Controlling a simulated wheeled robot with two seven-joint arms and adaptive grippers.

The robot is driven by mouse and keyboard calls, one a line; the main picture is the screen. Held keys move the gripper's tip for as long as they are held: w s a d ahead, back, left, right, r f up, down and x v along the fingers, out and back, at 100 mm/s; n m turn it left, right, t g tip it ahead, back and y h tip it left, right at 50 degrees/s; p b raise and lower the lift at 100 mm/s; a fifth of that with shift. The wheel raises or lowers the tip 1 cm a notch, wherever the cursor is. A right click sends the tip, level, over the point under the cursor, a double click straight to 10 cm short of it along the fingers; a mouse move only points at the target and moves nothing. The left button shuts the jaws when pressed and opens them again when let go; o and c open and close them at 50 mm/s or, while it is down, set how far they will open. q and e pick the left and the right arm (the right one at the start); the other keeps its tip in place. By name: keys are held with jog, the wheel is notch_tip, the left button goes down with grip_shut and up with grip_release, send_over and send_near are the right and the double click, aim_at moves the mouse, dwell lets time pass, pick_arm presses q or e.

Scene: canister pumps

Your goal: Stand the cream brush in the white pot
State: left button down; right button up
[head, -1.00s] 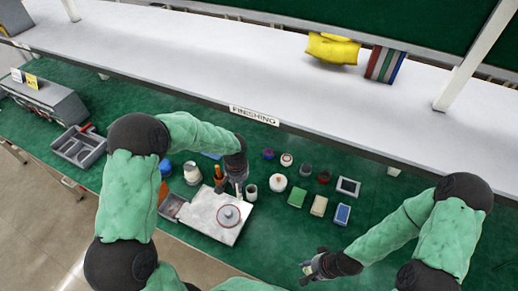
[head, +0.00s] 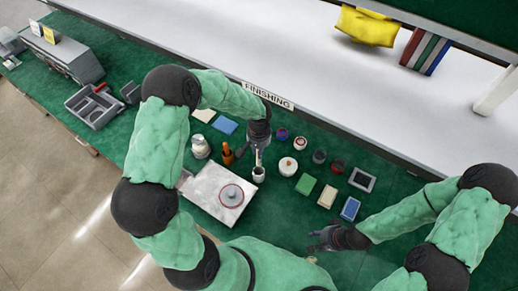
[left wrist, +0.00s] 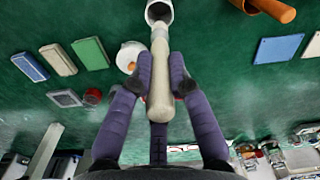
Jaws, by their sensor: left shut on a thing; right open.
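My left gripper (head: 258,147) is shut on the cream brush (left wrist: 160,85). In the left wrist view its fingers (left wrist: 162,80) close on the brush's thick pale handle from both sides. The white pot (head: 259,174) stands on the green mat, directly below the left gripper in the head view. It also shows at the top of the left wrist view (left wrist: 153,13), where the brush's far end overlaps its dark mouth. I cannot tell whether that end is inside the pot or just above it. My right gripper (head: 318,241) is open and empty above the mat.
A light board with a round grey piece (head: 231,195) lies left of the pot. An orange-brown tool (head: 227,153) stands close by. A white round container (head: 288,165), green block (head: 306,184) and blue block (head: 350,208) lie to the right. The white shelf (head: 330,75) runs behind.

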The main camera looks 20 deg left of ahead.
aim_at(259, 163)
pick_arm(q)
jog(key=shift+f+b, duration=0.85)
jog(key=shift+f, duration=1.05)
pick_arm(e)
jog(key=shift+f, duration=1)
pick_arm(q)
notch_tip(259, 163, down, 6)
jog(key=b, duration=0.6)
jog(key=shift+r, duration=0.1)
pick_arm(e)
notch_tip(259, 163, down, 6)
jog(key=shift+r, duration=0.1)
pick_arm(q)
jog(key=c, duration=1.1)
grip_release()
notch_tip(259, 163, up, 12)
